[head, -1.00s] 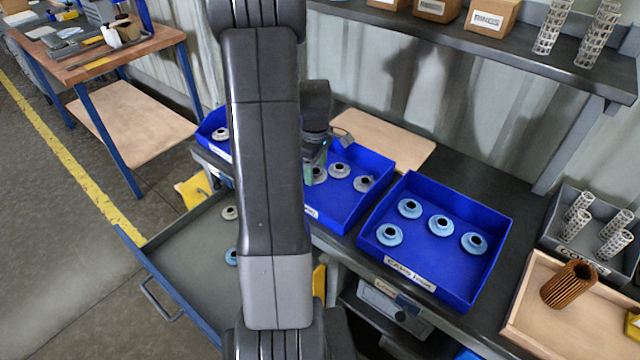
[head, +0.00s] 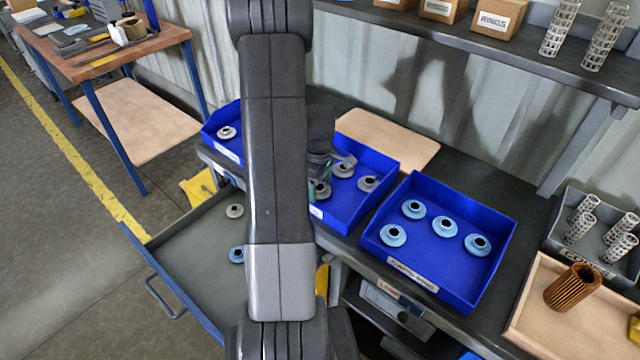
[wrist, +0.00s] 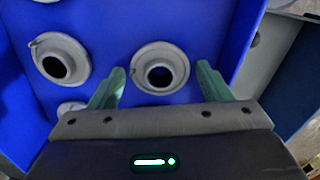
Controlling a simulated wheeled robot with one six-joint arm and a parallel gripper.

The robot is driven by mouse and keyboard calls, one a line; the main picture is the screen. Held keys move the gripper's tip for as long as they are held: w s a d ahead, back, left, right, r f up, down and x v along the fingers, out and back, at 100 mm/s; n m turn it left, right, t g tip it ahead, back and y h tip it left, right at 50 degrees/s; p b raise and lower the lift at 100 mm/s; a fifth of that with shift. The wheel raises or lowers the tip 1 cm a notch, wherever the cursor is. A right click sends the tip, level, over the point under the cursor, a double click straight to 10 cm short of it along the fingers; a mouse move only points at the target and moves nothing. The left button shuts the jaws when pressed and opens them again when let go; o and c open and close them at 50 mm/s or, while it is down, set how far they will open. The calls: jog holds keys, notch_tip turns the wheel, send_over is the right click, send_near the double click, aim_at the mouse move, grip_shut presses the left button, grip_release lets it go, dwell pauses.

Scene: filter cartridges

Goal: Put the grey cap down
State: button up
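A grey cap (wrist: 160,68) with a dark centre hole lies flat on the floor of a blue bin (wrist: 115,20) in the wrist view. My gripper (wrist: 160,82) is open, with one green finger to each side of this cap and a visible gap on both sides. Another grey cap (wrist: 60,58) lies to its left, and others show partly at the edges. In the head view the middle blue bin (head: 385,158) holds grey caps (head: 343,170), (head: 367,183) and (head: 320,190). My arm hides part of this bin and most of my gripper there.
A blue bin (head: 508,232) with several light-blue caps stands to the right. Another blue bin (head: 222,115) stands left, partly hidden. An open drawer (head: 190,262) holds a grey cap (head: 235,211) and a blue cap (head: 237,254). A wooden board (head: 390,137) lies behind the middle bin.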

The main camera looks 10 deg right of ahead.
aim_at(320, 187)
jog(key=shift+o, duration=0.4)
jog(key=shift+r, duration=0.1)
jog(key=shift+r, duration=0.2)
notch_tip(320, 187, up, 12)
